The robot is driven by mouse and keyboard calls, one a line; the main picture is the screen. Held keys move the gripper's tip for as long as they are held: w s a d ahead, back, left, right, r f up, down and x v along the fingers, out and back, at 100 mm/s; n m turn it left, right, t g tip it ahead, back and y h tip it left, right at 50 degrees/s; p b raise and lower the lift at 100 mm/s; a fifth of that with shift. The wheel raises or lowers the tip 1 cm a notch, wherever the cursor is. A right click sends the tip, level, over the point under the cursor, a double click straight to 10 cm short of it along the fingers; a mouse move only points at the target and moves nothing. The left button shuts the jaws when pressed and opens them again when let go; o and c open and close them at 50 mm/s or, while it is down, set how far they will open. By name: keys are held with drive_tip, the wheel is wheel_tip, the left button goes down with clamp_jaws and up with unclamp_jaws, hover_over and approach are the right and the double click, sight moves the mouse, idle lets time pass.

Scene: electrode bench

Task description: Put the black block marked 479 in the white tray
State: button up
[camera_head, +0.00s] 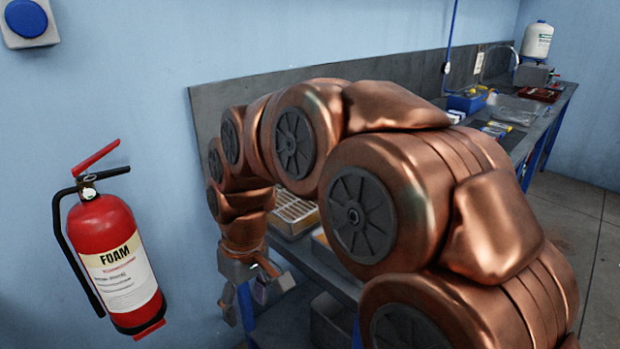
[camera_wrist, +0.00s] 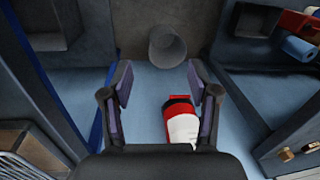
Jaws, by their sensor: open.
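My gripper (camera_head: 256,294) hangs at the left end of the bench in the head view, pointing down beside the bench's edge. In the wrist view its two fingers (camera_wrist: 160,88) stand wide apart with nothing between them. I cannot make out a black block marked 479 in either view; my arm hides much of the bench. A pale slatted rack or tray (camera_head: 294,208) lies on the bench behind my arm, partly hidden. I cannot tell whether it is the white tray.
A red fire extinguisher (camera_head: 112,262) hangs on the blue wall left of my gripper; it also shows near the fingers in the wrist view (camera_wrist: 182,125). A grey cylindrical bin (camera_wrist: 167,47) stands below. A white bottle (camera_head: 537,40) and a blue box (camera_head: 466,102) are at the bench's far end.

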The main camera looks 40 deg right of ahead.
drive_tip(key=w+d+r+t+p, duration=0.1)
drive_tip(key=w+d+r, duration=0.2)
drive_tip(key=d, duration=0.4)
drive_tip(key=w+d+r+t+p, duration=0.1)
drive_tip(key=w+d+r, duration=0.3)
drive_tip(key=d, duration=0.4)
drive_tip(key=w+d+r+t+p, duration=0.1)
drive_tip(key=w+d+r+p, duration=0.1)
drive_tip(key=w+d, duration=0.3)
drive_tip(key=shift+w+d+r+m+t+p, duration=0.1)
drive_tip(key=shift+d+r+m+t+p, duration=0.1)
drive_tip(key=shift+d+r, duration=0.3)
drive_tip(key=shift+w+d+r+m+t+p, duration=0.1)
drive_tip(key=shift+d+r+m+t+p, duration=0.1)
drive_tip(key=shift+d, duration=0.45)
drive_tip(key=shift+t+h, duration=0.4)
drive_tip(key=shift+h, duration=0.2)
drive_tip(key=d, duration=0.3)
drive_tip(key=d+r+p, duration=0.1)
drive_tip(key=d, duration=0.5)
drive_tip(key=shift+d+r, duration=0.25)
drive_tip(key=shift+r, duration=0.05)
drive_tip(key=shift+p+x, duration=1.25)
drive_tip(key=shift+x, duration=2.5)
drive_tip(key=shift+d, duration=0.15)
drive_tip(key=shift+c, duration=0.4)
clamp_jaws()
